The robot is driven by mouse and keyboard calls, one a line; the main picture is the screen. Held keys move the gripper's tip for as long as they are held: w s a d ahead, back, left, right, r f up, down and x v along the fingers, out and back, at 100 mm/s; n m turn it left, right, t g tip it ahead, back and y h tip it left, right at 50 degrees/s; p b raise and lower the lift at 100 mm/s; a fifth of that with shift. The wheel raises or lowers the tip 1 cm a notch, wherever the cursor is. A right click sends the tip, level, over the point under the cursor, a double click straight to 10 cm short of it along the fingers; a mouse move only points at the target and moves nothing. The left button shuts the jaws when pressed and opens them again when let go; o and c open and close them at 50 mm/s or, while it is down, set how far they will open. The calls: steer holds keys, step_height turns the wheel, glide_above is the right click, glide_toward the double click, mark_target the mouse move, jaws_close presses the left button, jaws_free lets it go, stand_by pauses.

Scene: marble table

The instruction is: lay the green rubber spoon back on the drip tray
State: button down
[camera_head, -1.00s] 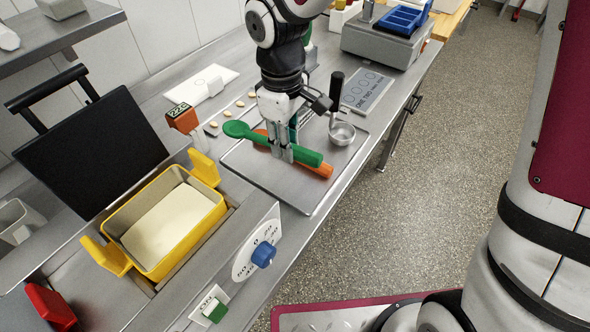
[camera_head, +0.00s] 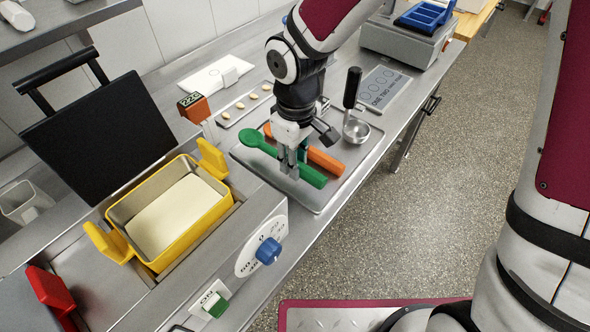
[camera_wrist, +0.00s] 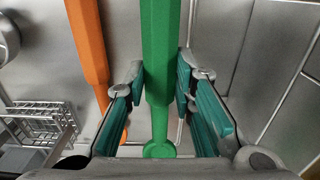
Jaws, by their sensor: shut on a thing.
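The green rubber spoon (camera_head: 258,143) has its round bowl end at the left and its thick handle at the lower right. My gripper (camera_head: 290,172) points down and is shut on the spoon's handle. In the wrist view the green handle (camera_wrist: 162,45) runs between the teal finger pads of my gripper (camera_wrist: 160,82). The metal drip tray (camera_head: 325,198) is under the spoon. I cannot tell whether the spoon touches the tray or hangs just above it. An orange utensil (camera_head: 325,160) lies beside the spoon on the tray, partly hidden behind my gripper.
A steel ladle (camera_head: 356,130) with a black handle is at the tray's right. A yellow-handled box (camera_head: 160,262) stands at the left, near a blue knob (camera_head: 268,251). An orange timer (camera_head: 194,107) is behind the tray. The tray's front corner is bare.

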steer(key=shift+f, duration=1.9)
steer(key=c, duration=1.3)
jaws_free()
steer(key=shift+f, duration=0.1)
steer(key=shift+c, duration=0.2)
steer(key=shift+f, duration=0.15)
